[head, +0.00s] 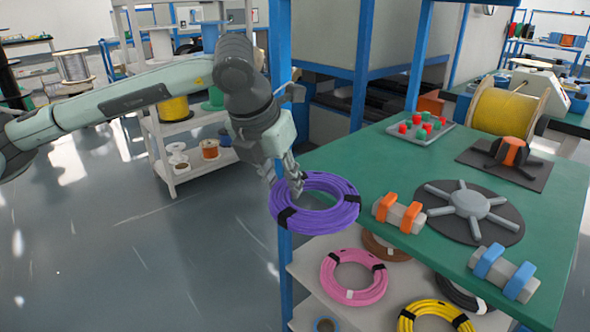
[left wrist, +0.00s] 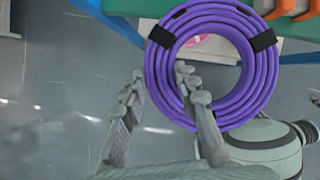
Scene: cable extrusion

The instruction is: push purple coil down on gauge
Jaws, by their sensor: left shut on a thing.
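The purple coil (head: 335,218), with black bands, is in my left gripper (head: 290,188), at the left edge of the green table and above its top. In the left wrist view, one finger of the gripper (left wrist: 160,82) is inside the ring of the purple coil (left wrist: 265,75) and the other is outside it, shut on the coil's side. On the table, right of the coil and apart from it, a dark round disc carries a grey spoked hub (head: 470,204); no label shows whether this is the gauge. My right gripper is not in view.
Orange-banded (head: 398,213) and blue-banded (head: 503,273) grey blocks flank the disc on the green table (head: 370,160). Behind are a tray (head: 420,130), a black-and-orange device (head: 510,152) and a yellow spool (head: 505,108). Pink (head: 330,283) and yellow (head: 450,308) coils lie on the shelf below.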

